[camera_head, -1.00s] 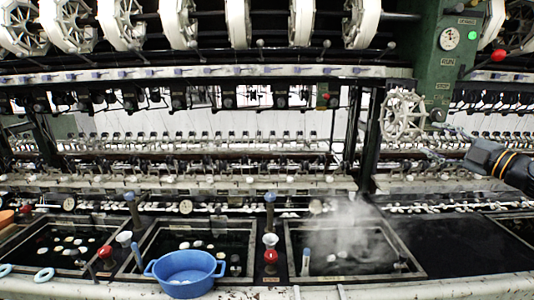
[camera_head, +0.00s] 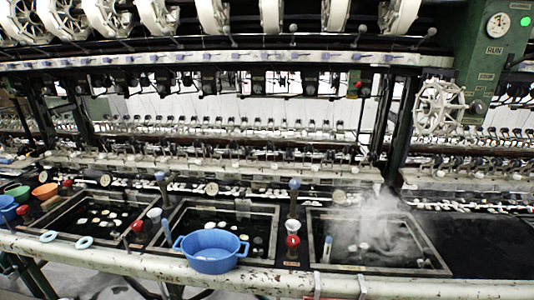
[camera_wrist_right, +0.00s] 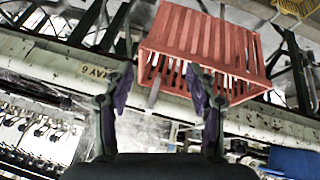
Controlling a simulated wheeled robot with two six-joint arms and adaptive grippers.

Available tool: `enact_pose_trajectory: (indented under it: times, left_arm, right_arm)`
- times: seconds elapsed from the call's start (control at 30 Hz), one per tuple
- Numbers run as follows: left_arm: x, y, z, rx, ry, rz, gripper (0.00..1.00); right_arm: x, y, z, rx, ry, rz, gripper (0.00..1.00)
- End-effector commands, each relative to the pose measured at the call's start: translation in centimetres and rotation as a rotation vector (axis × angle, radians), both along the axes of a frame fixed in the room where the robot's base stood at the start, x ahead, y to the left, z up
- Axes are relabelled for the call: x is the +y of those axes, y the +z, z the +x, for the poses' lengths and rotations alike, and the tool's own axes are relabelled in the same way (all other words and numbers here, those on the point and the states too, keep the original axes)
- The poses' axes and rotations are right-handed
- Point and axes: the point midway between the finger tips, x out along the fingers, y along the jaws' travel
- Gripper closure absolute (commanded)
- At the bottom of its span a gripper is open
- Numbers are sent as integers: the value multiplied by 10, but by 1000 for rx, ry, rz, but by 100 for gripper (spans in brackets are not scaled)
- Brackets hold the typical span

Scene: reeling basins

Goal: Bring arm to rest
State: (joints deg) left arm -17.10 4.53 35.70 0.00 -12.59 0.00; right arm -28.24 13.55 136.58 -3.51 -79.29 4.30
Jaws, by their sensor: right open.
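In the right wrist view my right gripper (camera_wrist_right: 160,92) is open, its two dark fingers spread apart with nothing between them. Beyond the fingers is a pale machine rail (camera_wrist_right: 60,70), and past it a red slatted crate (camera_wrist_right: 205,45); the gripper looks apart from both. Neither of my arms shows in the head view now. My left gripper is in no view.
A blue two-handled basin (camera_head: 211,250) sits at the front edge of the reeling bench (camera_head: 110,258). Behind it are dark water basins with white cocoons; the right basin (camera_head: 370,240) steams. A spoked handwheel (camera_head: 438,108) stands at the right. Blue tubs (camera_head: 8,208) are at far left.

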Motion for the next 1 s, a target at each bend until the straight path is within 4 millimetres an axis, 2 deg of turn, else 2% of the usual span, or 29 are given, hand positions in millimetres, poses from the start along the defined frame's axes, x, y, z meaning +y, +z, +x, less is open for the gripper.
enact_pose_trajectory:
  times: [0.03, 0.2, 0.47, 0.67, 0.77, 0.87, 0.9, 1.0]
  left_arm:
    - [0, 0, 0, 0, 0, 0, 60]
    - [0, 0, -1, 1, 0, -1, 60]
    - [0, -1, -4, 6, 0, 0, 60]
    - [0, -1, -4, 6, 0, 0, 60]
    - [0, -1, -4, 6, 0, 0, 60]
    - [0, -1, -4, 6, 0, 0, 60]
    - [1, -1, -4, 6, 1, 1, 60]
    - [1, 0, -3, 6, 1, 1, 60]
  right_arm:
    - [10, -4, -16, 47, -3, 32, 43]
    - [38, -9, -66, 204, 4, 125, 43]
    - [28, -94, -53, 243, -7, 123, 43]
    - [20, -178, -57, 275, -20, 125, 43]
    - [14, -232, -71, 297, -27, 126, 43]
    - [8, -297, -100, 327, -38, 129, 43]
    - [5, -323, -117, 341, -43, 130, 43]
    - [1, -376, -164, 369, -51, 134, 43]
